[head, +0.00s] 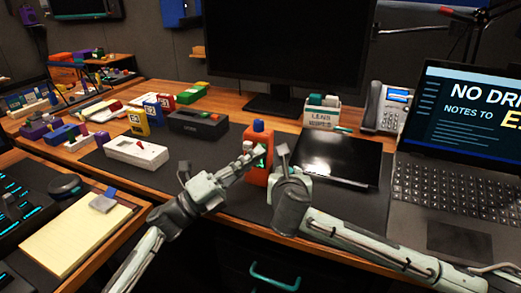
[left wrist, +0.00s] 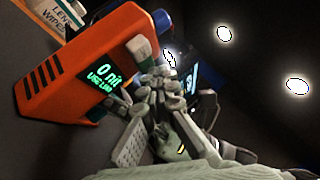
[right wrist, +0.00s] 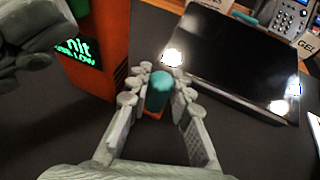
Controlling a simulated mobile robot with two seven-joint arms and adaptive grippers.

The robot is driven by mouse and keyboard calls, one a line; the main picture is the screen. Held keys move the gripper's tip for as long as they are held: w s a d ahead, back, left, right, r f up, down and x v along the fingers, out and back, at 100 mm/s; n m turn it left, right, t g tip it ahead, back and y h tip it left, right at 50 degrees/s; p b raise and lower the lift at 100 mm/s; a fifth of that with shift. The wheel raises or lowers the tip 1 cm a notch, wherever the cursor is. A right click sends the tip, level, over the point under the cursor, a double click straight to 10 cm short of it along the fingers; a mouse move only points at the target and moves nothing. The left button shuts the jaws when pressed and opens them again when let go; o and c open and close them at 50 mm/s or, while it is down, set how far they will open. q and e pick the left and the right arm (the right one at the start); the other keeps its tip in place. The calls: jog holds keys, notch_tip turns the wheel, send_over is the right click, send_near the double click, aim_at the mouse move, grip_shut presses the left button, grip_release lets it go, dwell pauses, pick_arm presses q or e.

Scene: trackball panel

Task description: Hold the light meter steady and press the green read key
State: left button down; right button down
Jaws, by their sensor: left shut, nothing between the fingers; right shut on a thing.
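The orange light meter (head: 257,172) stands upright near the desk's front edge, blue on top. Its lit green display shows in the left wrist view (left wrist: 104,76), reading "0 nit" and "USE LOW". My left gripper (head: 248,151) is shut and empty, its fingertips close to the meter's display face; I cannot tell if they touch. My right gripper (right wrist: 158,85) is at the meter's right, shut on a teal cylinder (right wrist: 159,92) with an orange bit below it. I cannot tell whether the cylinder is attached to the meter. The green read key is not clearly visible.
A black tablet (head: 340,157) lies right of the meter, with a laptop (head: 455,195) beyond. A white device (head: 136,153) and a dark box (head: 198,123) stand to the left.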

dwell(0.3)
pick_arm(q)
jog(key=shift+s+a, duration=0.35)
jog(key=shift+s, duration=0.5)
jog(key=s, duration=0.1)
jog(key=s+a, duration=0.1)
jog(key=s, duration=0.2)
jog(key=shift+s+a, duration=0.4)
jog(key=shift+a, duration=0.1)
dwell(0.4)
jog(key=s+a, duration=0.3)
jog(key=a, duration=0.3)
jog(key=shift+s+f, duration=0.15)
jog(key=shift+s, duration=0.1)
